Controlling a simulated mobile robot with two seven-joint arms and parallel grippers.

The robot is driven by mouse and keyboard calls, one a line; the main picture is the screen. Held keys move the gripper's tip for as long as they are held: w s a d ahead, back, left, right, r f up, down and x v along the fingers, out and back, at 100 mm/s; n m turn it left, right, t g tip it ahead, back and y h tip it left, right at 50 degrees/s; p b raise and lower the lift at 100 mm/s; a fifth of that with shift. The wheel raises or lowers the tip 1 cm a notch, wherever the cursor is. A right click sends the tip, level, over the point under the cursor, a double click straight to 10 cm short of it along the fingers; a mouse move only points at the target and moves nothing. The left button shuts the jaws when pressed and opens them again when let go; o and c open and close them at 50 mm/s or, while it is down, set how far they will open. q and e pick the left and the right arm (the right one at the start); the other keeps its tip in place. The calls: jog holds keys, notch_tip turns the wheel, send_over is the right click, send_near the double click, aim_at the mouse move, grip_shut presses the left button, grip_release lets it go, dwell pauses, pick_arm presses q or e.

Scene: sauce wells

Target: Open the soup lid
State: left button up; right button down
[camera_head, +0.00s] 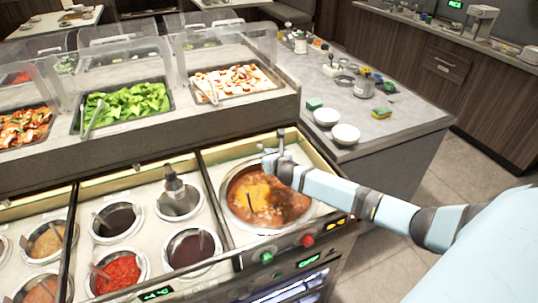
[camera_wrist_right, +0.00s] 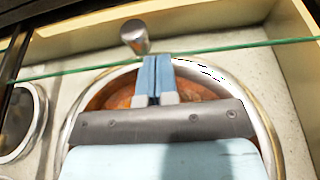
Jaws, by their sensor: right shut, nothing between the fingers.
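The soup pot (camera_head: 225,203) is a round steel well with red-orange soup (camera_head: 255,190) in it, at the right end of the counter. Its rim also shows in the right wrist view (camera_wrist_right: 68,128). My right gripper (camera_head: 271,158) is above the far part of the pot, its blue fingers (camera_wrist_right: 155,62) shut together and empty. A clear pane with a green edge (camera_wrist_right: 230,50) crosses the wrist view near the fingertips; it looks like the glass lid. A metal knob (camera_wrist_right: 134,36) stands just left of and beyond the fingertips. Whether the fingers touch the pane is unclear. My left gripper is out of view.
Sauce wells (camera_head: 118,272) with ladles sit left of the pot. Food trays (camera_head: 125,103) under clear guards stand behind. A side counter (camera_head: 335,95) holds white bowls (camera_head: 345,134) and sponges (camera_head: 381,113). Knobs (camera_head: 307,241) line the front edge.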

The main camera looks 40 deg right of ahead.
aim_at(264, 146)
jog(key=w, duration=0.2)
jog(key=w+d, duration=0.1)
jog(key=w, duration=0.1)
jog(key=shift+w, duration=0.2)
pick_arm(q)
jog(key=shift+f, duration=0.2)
pick_arm(e)
jog(key=shift+s, duration=0.1)
